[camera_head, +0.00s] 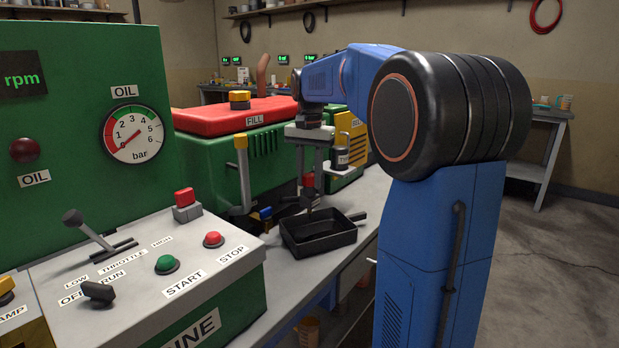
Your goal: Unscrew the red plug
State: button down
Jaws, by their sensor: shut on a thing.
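My gripper (309,178) points down at the end of my blue arm, beside the green engine (225,170) and above the bench. Its fingers are shut on the small red plug (308,181), of which only a little shows between them. Whether the plug is still seated in something or free is too small to tell. A black drain pan (318,246) sits on the bench just below and in front of the gripper. A dark part shows between the plug and the pan.
A control console (165,265) with lever, knob and buttons fills the near left, under a green panel with an oil gauge (135,134). The engine has a red cover (222,118) with a yellow-black fill cap (239,99). The floor at right is clear.

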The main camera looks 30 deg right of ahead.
jog(key=n, duration=0.3)
jog(key=shift+n, duration=0.3)
jog(key=shift+n, duration=0.5)
jog(key=n, duration=0.3)
jog(key=shift+n, duration=1.2)
jog(key=shift+n, duration=1)
jog(key=n, duration=0.4)
